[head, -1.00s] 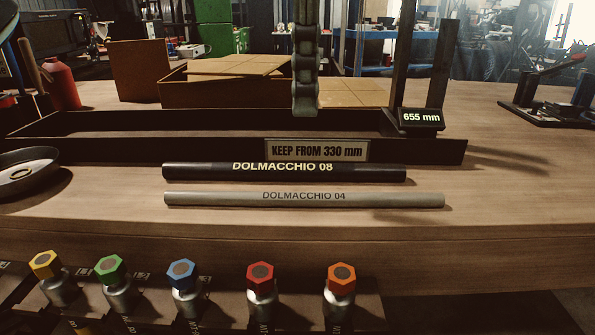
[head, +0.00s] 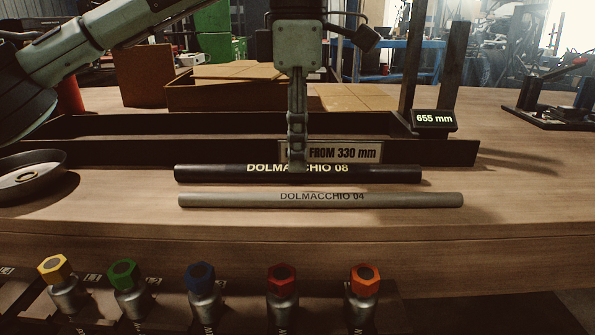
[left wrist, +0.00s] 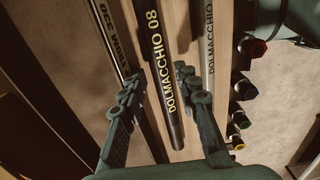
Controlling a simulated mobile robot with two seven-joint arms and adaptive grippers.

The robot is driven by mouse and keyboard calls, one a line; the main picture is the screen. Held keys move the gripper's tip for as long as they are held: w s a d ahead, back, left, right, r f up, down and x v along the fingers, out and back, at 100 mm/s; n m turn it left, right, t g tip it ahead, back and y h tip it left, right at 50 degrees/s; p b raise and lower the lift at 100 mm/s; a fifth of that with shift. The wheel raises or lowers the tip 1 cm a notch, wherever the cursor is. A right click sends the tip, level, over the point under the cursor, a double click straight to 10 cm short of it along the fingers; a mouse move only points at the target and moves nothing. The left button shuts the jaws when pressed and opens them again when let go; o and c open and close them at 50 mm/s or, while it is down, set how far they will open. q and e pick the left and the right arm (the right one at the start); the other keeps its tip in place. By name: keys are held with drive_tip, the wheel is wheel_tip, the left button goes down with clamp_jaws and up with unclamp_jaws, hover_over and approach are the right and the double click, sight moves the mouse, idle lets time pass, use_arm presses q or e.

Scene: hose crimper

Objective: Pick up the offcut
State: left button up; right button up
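Two hose pieces lie side by side on the wooden bench: a black one (head: 215,174) marked DOLMACCHIO 08 and a grey one (head: 410,200) marked DOLMACCHIO 04. Which is the offcut is not labelled. My left gripper (head: 297,165) points down at the middle of the black hose and hides part of its lettering. In the left wrist view, the open fingers of my left gripper (left wrist: 160,88) stand on either side of the black hose (left wrist: 160,70), with gaps visible. The grey hose (left wrist: 208,50) lies beyond the right finger. My right gripper is not in view.
A long dark tray (head: 440,152) with a "330 mm" label lies just behind the hoses. A 655 mm sign (head: 434,120) stands at its right end. A round dark dish (head: 30,175) is at left. Several coloured hex fittings (head: 281,280) line the front.

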use_arm(q)
wheel_tip(320, 180, down, 2)
drive_tip(key=shift+f, duration=0.25)
drive_tip(key=shift+c, duration=0.6)
clamp_jaws()
drive_tip(key=shift+r, duration=0.1)
